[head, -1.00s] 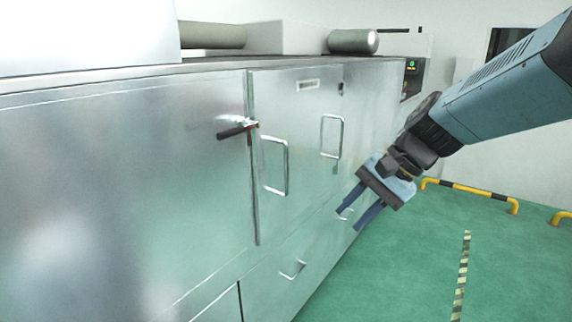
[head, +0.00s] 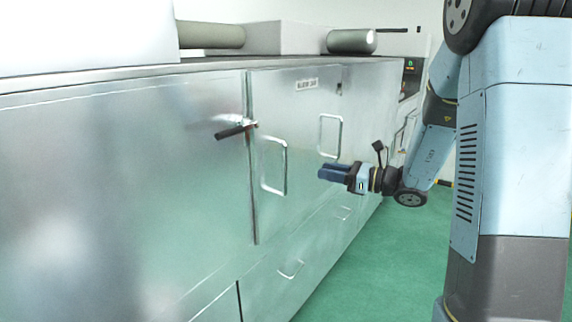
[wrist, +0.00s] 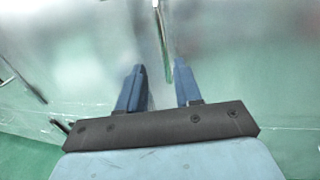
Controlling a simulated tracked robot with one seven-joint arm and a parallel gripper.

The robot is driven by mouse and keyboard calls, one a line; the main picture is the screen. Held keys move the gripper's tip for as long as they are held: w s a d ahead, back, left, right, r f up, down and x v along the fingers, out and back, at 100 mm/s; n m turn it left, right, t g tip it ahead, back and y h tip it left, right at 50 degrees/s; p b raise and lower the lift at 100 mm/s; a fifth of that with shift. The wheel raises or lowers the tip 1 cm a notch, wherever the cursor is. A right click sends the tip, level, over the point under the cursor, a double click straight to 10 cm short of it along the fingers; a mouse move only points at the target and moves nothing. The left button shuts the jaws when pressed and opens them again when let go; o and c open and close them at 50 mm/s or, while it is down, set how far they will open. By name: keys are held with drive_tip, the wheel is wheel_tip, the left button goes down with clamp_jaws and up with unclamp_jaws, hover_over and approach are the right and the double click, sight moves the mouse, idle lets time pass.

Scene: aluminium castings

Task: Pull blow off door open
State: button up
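The door panel (head: 300,120) is brushed metal with a small label plate (head: 307,84) near its top; it looks shut and flush with the cabinet. It carries a left bar handle (head: 286,165) and a right bar handle (head: 340,137). My gripper (head: 322,173) points left in front of the panel, just below the right handle and right of the left one. In the wrist view my gripper (wrist: 159,68) has its fingers apart with nothing between them.
A black lever (head: 232,132) sticks out at the panel's left seam. Lower on the cabinet are small handles (head: 291,269). Rollers (head: 352,41) lie on top. The green floor (head: 370,280) at the right front is clear.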

drive_tip(key=x, duration=1.3)
drive_tip(key=shift+w+a, duration=0.25)
drive_tip(key=shift+w, duration=0.2)
drive_tip(key=shift+c, duration=0.3)
clamp_jaws()
drive_tip(key=shift+d, duration=0.2)
drive_tip(key=shift+a, duration=0.1)
drive_tip(key=shift+s, duration=0.1)
